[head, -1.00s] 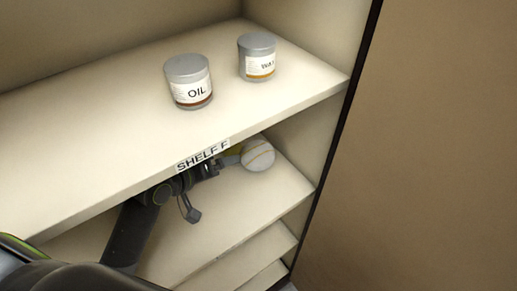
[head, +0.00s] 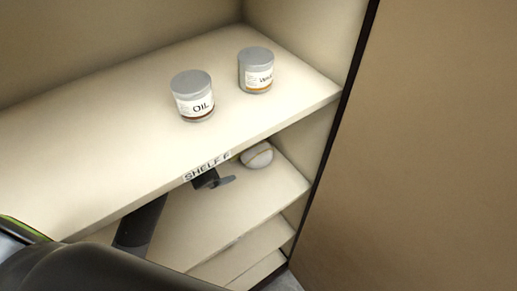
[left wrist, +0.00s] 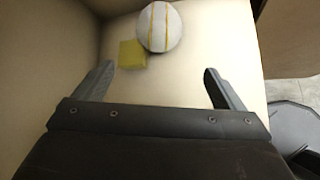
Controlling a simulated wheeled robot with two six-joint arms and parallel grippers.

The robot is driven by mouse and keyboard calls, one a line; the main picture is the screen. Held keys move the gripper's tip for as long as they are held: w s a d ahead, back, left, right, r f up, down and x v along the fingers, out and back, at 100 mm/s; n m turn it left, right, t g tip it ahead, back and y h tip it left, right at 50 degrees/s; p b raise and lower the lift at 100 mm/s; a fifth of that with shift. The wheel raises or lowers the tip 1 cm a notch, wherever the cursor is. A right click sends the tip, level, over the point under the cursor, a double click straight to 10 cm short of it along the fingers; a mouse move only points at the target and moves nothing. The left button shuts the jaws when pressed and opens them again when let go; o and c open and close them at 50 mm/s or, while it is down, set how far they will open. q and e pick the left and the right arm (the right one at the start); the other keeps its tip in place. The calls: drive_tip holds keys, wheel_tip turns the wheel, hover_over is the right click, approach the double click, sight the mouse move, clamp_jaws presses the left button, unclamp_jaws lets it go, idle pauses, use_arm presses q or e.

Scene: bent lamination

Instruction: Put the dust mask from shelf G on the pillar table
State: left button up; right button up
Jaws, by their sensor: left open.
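The dust mask is a white dome with yellow straps (head: 257,156). It sits on the shelf board below the one labelled SHELF F, near the right side wall. In the left wrist view the mask (left wrist: 160,27) is at the top centre, beyond the fingertips. My left gripper (left wrist: 158,70) is open and empty, its fingers spread with the mask ahead and apart from them. In the head view part of the left gripper (head: 218,181) shows beneath the edge of shelf F, which hides the rest. My right gripper is not in view. No pillar table is identifiable.
A yellow block (left wrist: 132,54) lies just beside the mask, close to the left finger. Above, shelf F (head: 110,165) holds an OIL can (head: 192,95) and a WAX can (head: 256,70). The right side wall and lower boards (head: 240,250) border the space.

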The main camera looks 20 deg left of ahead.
sight(250, 154)
use_arm(q)
drive_tip(key=p+x, duration=0.1)
drive_tip(key=x, duration=1.1)
drive_tip(key=shift+w+p, duration=0.1)
drive_tip(key=shift+p, duration=0.25)
drive_tip(key=shift+p+x, duration=0.45)
drive_tip(key=shift+x, duration=0.35)
drive_tip(key=shift+p+x, duration=0.4)
drive_tip(key=shift+x, duration=1.4)
drive_tip(key=shift+d+r, duration=0.1)
drive_tip(key=c, duration=0.7)
drive_tip(key=shift+w, duration=0.1)
